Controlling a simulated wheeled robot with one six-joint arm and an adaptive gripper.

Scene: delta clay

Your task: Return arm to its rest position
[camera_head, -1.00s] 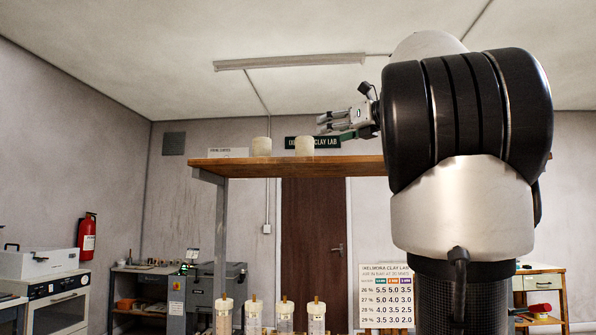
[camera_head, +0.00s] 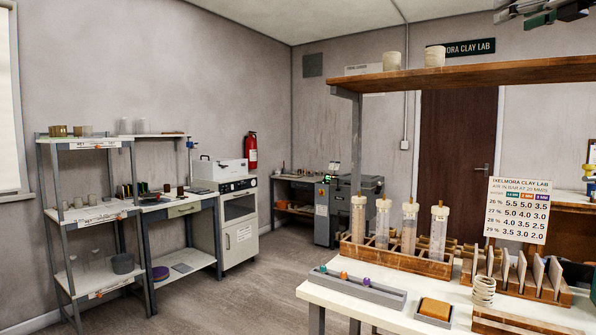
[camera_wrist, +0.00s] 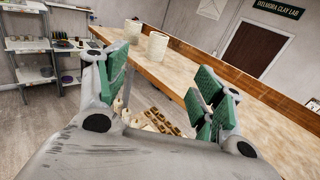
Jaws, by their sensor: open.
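My gripper (camera_wrist: 160,100) is open and empty in the wrist view, its green-padded fingers spread apart. In the head view only part of my gripper (camera_head: 545,10) shows at the top right edge, above the wooden shelf (camera_head: 470,73). The rest of my arm is out of the head view. In the wrist view the shelf (camera_wrist: 265,125) runs just beyond and to the right of the fingers. Two pale clay cylinders stand on it, one (camera_head: 391,60) left of the other (camera_head: 434,56). They also show in the wrist view (camera_wrist: 157,46), apart from the fingers.
Below the shelf is a bench (camera_head: 470,318) with a wooden rack (camera_head: 395,257) of clear tubes, a grey tray (camera_head: 362,292) and a coil of clay (camera_head: 483,291). A chart (camera_head: 518,210) stands behind. Grey shelving (camera_head: 95,215) is at the left. Open floor lies between.

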